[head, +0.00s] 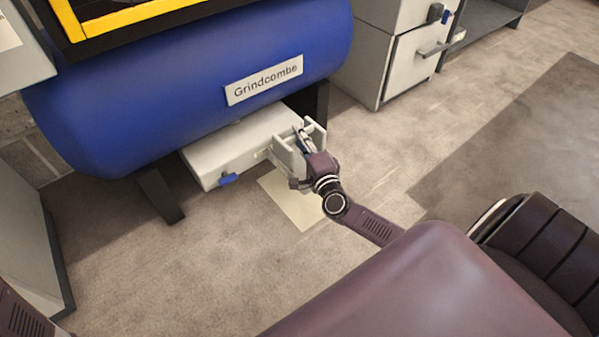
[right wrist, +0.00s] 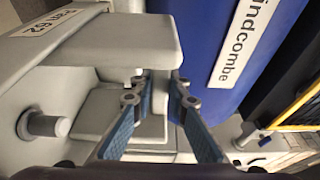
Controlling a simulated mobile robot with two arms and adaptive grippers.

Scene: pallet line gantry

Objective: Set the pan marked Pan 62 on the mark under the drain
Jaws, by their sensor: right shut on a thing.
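A pale grey, box-like pan (head: 235,145) sits low under the blue tank marked Grindcombe (head: 190,90). The label Pan 62 (right wrist: 48,23) shows at the top left of the right wrist view. My right gripper (head: 303,145) is at the pan's right end, shut on a grey part there that looks like its handle; its blue fingers (right wrist: 160,122) show in the wrist view. A pale yellowish mark (head: 292,207) lies on the floor in front of the pan, partly covered by the pan and my arm. I cannot make out the drain. My left gripper is out of view.
Dark tank legs (head: 160,195) stand beside the pan. A blue tab (head: 228,179) shows at the pan's front edge. A grey cabinet (head: 30,240) stands at left, and white cabinets (head: 400,60) stand at the back right. The floor (head: 140,265) in front is clear.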

